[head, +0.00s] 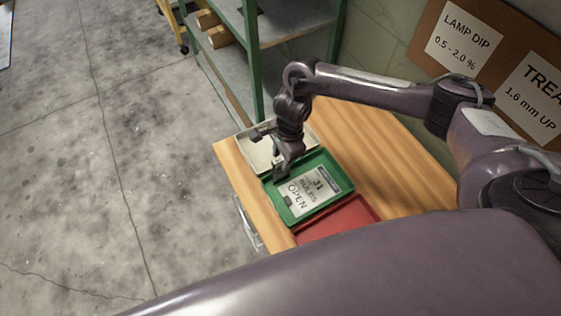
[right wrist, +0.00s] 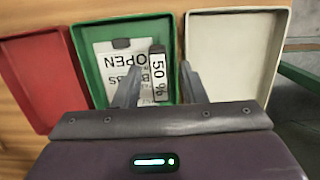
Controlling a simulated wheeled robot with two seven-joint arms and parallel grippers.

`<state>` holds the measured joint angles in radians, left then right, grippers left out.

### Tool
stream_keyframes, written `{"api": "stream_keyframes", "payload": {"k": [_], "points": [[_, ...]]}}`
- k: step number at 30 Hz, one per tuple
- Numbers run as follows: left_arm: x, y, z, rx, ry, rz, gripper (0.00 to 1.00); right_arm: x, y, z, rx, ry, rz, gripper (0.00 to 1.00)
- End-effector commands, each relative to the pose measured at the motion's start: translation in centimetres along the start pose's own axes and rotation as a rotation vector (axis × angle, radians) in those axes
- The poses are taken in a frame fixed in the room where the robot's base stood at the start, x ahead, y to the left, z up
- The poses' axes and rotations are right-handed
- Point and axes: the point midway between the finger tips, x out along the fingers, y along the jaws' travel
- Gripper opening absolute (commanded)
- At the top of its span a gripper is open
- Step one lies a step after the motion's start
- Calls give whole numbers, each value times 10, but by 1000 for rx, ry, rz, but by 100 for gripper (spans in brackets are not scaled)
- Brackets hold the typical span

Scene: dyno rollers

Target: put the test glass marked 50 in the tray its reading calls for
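The test glass (right wrist: 158,75) shows in the right wrist view as a slim piece with dark ends and a white "50 %" label. It appears to lie in the green tray (right wrist: 88,70), beside the paper. My right gripper (right wrist: 162,88) is open, with one finger on each side of the glass and gaps between. In the head view my right gripper (head: 272,153) is over the border of the green tray (head: 345,186) and the cream tray (head: 251,152); I cannot make out the glass there. The red tray (head: 350,216) looks empty. My left gripper is not in view.
The trays sit side by side on a wooden bench (head: 365,145). A paper (head: 305,190) reading "31 BULBS OPEN" lies in the green tray. Green-posted shelving (head: 250,60) stands behind. A brown board (head: 430,30) with "LAMP DIP 0.5 - 2.0 %" hangs at right.

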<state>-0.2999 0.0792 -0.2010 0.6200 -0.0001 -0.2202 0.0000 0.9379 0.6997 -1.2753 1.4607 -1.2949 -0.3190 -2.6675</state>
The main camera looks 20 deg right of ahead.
Motion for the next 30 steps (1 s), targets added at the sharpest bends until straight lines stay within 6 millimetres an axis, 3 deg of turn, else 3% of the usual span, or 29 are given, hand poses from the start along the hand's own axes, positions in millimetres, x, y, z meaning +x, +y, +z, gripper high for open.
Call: {"api": "stream_keyframes", "payload": {"k": [8, 12, 30], "points": [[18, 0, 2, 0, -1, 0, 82, -61, -1, 0, -1, 0, -5, 38], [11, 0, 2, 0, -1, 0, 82, -82, -1, 0, 0, 1, -4, 38], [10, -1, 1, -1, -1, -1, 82, -90, 0, 0, 1, -1, 1, 38]]}}
